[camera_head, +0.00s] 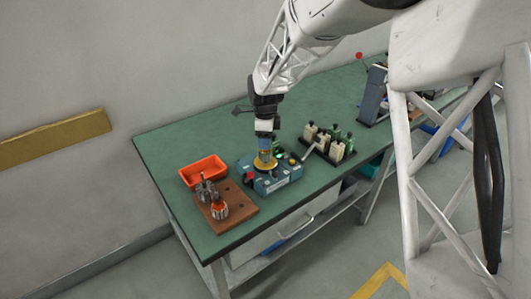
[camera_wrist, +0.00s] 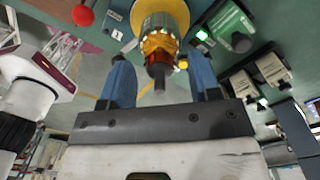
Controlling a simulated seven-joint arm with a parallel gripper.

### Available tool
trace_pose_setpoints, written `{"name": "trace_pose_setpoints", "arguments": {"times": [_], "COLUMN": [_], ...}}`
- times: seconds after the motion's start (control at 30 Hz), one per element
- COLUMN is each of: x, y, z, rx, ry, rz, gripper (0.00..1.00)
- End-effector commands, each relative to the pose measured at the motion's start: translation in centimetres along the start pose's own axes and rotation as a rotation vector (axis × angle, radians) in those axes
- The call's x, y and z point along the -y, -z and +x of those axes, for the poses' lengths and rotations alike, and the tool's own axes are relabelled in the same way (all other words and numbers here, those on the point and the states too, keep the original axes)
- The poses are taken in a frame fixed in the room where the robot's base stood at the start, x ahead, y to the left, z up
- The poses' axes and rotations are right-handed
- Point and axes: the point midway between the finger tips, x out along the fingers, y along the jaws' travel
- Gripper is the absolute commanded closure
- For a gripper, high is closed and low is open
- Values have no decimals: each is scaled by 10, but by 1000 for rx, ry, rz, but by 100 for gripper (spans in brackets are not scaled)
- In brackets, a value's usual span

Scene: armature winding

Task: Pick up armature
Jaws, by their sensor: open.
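An armature (camera_wrist: 158,42) with copper-orange windings, a grey core and a thin shaft stands on the yellow disc (camera_head: 265,165) of the blue winding machine (camera_head: 283,182). In the wrist view its shaft points at my gripper. In the wrist view my gripper (camera_wrist: 162,68) is open, with one blue finger on each side of the armature's shaft end and a gap visible on both sides. Another part with orange windings (camera_head: 219,209) is on the brown board.
A brown board (camera_head: 242,207) with metal posts lies at the left of the green table (camera_head: 158,150), by an orange tray (camera_head: 203,170). A block of cream and green parts (camera_head: 329,145) stands right of the machine. Farther right is a grey upright device (camera_head: 373,96).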

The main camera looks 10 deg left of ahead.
Motion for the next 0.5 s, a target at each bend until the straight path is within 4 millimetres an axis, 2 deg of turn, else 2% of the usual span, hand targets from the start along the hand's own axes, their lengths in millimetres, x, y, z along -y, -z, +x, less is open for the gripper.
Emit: {"name": "trace_pose_setpoints", "arguments": {"times": [0.13, 0.5], "x": [0, 0], "y": [0, 0], "z": [8, 9], "rx": [0, 0], "ry": [1, 1], "rz": [0, 0], "gripper": [43, 43]}}
